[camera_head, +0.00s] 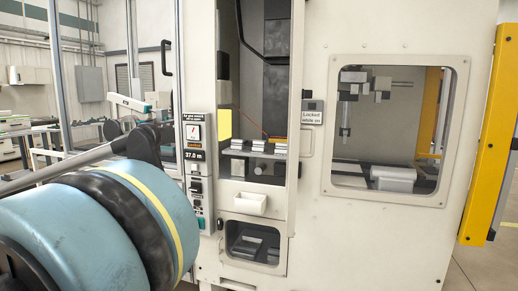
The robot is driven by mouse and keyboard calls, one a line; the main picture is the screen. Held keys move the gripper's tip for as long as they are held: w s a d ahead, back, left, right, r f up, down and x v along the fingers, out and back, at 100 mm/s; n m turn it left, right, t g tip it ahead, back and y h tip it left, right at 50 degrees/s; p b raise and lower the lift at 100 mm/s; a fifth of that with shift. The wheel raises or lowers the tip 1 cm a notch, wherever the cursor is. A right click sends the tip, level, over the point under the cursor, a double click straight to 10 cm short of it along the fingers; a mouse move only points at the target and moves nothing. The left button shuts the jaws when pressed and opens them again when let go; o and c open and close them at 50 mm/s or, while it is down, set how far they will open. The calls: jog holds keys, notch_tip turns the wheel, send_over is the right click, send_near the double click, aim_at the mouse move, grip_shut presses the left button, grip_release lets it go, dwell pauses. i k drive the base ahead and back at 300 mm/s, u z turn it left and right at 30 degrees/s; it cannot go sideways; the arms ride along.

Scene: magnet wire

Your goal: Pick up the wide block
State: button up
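No block can be told for certain as the wide block. Small pale blocks sit on a shelf inside the tall narrow opening of the white machine: one on the left (239,145) and one on the right (280,147). They are too small to compare in width. Grey flat pieces (246,243) lie in the dark lower compartment, and their shapes are unclear. My gripper is not in view, so where it is and what it holds do not show.
The white machine (310,230) fills the middle. A white bin (249,204) juts out below the shelf. A control panel (194,160) is left of the opening. A window (390,130) and a yellow post (485,130) are at right. Clear floor (502,262) shows at far right.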

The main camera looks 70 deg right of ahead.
aim_at(281, 148)
jog(key=z, duration=0.05)
jog(key=i, duration=1.8)
jog(key=z, duration=4.2)
jog(key=i, duration=1)
jog(key=u, duration=0.05)
